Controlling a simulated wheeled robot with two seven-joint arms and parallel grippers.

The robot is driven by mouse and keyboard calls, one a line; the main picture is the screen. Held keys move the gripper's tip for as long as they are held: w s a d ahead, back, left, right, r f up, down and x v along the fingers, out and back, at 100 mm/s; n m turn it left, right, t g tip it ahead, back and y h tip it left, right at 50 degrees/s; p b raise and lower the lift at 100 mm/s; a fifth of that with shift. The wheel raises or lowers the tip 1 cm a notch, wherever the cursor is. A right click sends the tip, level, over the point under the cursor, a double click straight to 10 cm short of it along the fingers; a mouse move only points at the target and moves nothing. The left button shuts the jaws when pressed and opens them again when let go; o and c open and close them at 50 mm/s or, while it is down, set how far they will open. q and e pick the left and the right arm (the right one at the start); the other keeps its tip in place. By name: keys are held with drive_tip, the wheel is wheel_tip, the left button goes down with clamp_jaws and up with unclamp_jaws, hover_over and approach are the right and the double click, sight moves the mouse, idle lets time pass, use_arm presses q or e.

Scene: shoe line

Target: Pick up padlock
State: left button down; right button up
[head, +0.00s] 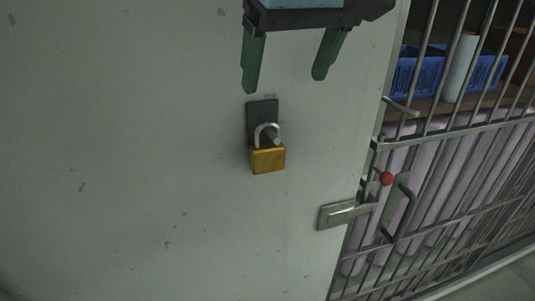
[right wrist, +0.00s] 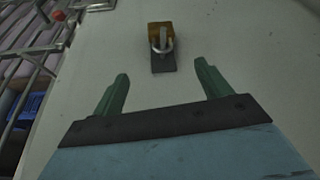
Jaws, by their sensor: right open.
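A brass padlock (head: 267,159) with a silver shackle hangs on a dark hasp plate (head: 261,112) on a pale wall panel. The padlock also shows in the right wrist view (right wrist: 160,36), near the top, ahead of the fingers. My right gripper (head: 286,84) is at the top of the head view, above the padlock and apart from it. Its two green fingers are spread with nothing between them; the right wrist view also shows the open fingers (right wrist: 163,74). My left gripper is in neither view.
A metal barred gate (head: 440,125) with a latch (head: 345,213) and a red knob (head: 387,179) stands to the right of the panel. Behind the bars are blue crates (head: 418,73) and pale purple rolls (head: 425,185). The panel left of the padlock is bare.

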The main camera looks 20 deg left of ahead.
sight(269, 125)
drive_tip(key=x, duration=0.6)
drive_tip(key=shift+a+f, duration=0.15)
drive_tip(key=shift+f, duration=0.25)
drive_tip(key=shift+p+x, duration=0.45)
drive_tip(key=shift+x, duration=2.25)
drive_tip(key=shift+s, duration=0.2)
drive_tip(key=c, duration=1.2)
drive_tip(key=shift+r, duration=0.1)
drive_tip(key=shift+r, duration=0.6)
drive_tip(key=s+d+f+b, duration=0.2)
drive_tip(key=s+d+b, duration=0.3)
drive_tip(key=s+d, duration=0.9)
drive_tip(key=shift+s+d+f+b, duration=0.2)
drive_tip(key=shift+s+d+b, duration=0.1)
drive_tip(key=shift+s, duration=0.65)
